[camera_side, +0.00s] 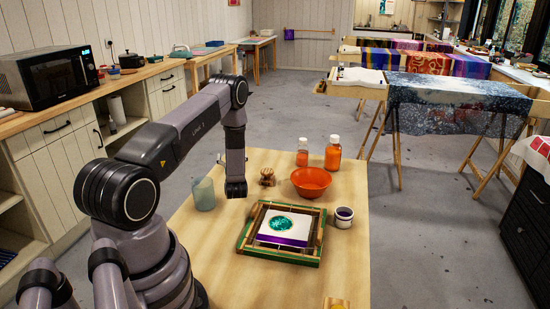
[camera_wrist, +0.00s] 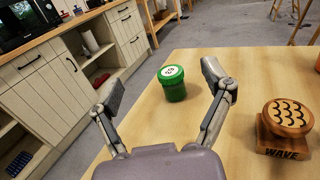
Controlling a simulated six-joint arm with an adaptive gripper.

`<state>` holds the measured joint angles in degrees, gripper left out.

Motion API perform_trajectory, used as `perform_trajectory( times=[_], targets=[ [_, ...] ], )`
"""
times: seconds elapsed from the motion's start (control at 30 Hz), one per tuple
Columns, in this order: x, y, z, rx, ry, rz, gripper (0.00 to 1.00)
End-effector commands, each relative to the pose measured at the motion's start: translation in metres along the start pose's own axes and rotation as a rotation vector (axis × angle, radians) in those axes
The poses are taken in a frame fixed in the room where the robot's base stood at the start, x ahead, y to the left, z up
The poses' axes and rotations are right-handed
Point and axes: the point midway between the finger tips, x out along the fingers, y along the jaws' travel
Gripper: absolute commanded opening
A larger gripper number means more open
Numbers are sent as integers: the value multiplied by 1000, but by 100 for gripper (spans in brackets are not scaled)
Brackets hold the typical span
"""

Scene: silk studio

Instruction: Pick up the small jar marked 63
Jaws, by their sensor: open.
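A small green jar (camera_wrist: 175,90) stands upright on the wooden table in the wrist view. Its lid bears a white round label with dark marks, turned and too small to read surely. My gripper (camera_wrist: 162,85) is open, with one finger on each side of the jar in the picture. The fingers do not visibly touch it, and the jar appears beyond them. In the side view my gripper (camera_side: 236,188) hangs above the table's left half, its fingers hard to make out. I cannot make out the green jar there; my arm may hide it.
A wooden stamp marked WAVE (camera_wrist: 285,128) stands right of the jar. Bare tabletop surrounds the jar.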

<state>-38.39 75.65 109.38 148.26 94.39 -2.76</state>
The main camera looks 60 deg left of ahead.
Motion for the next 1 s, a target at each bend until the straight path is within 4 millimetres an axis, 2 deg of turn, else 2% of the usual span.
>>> perform_trajectory(
  times=[0.03,0.1,0.23,0.53,0.77,1.0],
  targets=[
    [-1,0,-23,3,4,0,80],
    [-1,0,-44,2,2,0,80],
    [2,0,-62,0,0,1,80],
    [47,1,-65,-1,-2,4,80],
    [66,0,-64,1,0,2,80],
    [104,1,-65,0,0,3,80]
  ],
)
